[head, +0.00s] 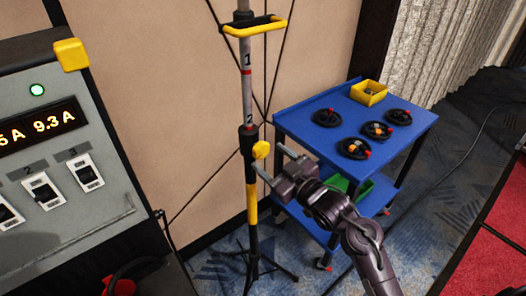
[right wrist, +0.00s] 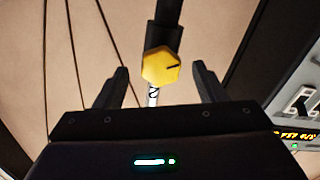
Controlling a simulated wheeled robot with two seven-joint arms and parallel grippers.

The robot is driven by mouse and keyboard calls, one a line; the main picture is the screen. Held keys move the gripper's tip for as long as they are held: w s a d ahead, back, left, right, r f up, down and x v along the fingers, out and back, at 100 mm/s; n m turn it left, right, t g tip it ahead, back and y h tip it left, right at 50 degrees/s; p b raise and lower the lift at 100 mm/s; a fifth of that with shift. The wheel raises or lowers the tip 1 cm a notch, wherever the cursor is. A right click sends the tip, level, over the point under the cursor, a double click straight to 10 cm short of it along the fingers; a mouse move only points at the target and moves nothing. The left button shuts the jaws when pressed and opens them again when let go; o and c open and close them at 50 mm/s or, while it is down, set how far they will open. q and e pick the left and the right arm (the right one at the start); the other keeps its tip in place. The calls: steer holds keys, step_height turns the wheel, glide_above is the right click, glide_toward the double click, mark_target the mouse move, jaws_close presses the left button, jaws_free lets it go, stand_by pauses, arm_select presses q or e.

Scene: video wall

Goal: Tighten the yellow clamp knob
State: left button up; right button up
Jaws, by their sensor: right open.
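The yellow clamp knob (head: 261,150) sits on the dark collar of an upright pole (head: 247,95) in the head view. In the right wrist view the knob (right wrist: 161,67) is a yellow hexagon with a short dark mark on its right side. My right gripper (head: 268,162) is open just to the right of the knob, its fingers pointing at it. In the right wrist view its two fingertips (right wrist: 158,75) stand apart on either side of the knob, with gaps at both sides. I see no contact. My left gripper is not in view.
A blue cart (head: 310,146) with coiled cables and a yellow bin (head: 369,92) stands behind my right arm. A grey panel (head: 60,130) with switches and a lit display is at the left. A yellow handle (head: 255,27) is higher on the pole.

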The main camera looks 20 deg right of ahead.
mark_target(264, 153)
steer(key=shift+x, duration=1.8)
steer(key=shift+p, duration=0.3)
steer(key=c, duration=1)
